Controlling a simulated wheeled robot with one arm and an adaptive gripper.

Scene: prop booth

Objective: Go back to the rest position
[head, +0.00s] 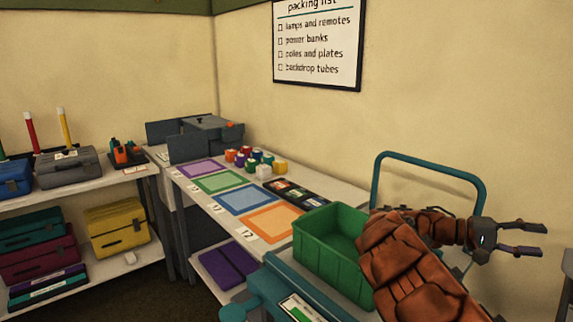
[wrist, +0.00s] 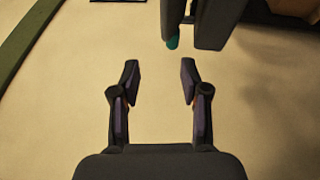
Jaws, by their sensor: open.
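My gripper (head: 541,240) is at the right side of the head view, held up in front of the bare wall and pointing right. Its two fingers are apart with nothing between them. My arm, in a brown padded cover, reaches across the lower right of the head view.
A green bin (head: 325,255) stands beside my arm. A bench (head: 195,192) carries purple, green, blue and orange mats, several small coloured pots (head: 250,157) and a black tray (head: 296,193). A shelf (head: 100,180) with cases stands left. A teal handle rail (head: 428,162) rises behind my arm.

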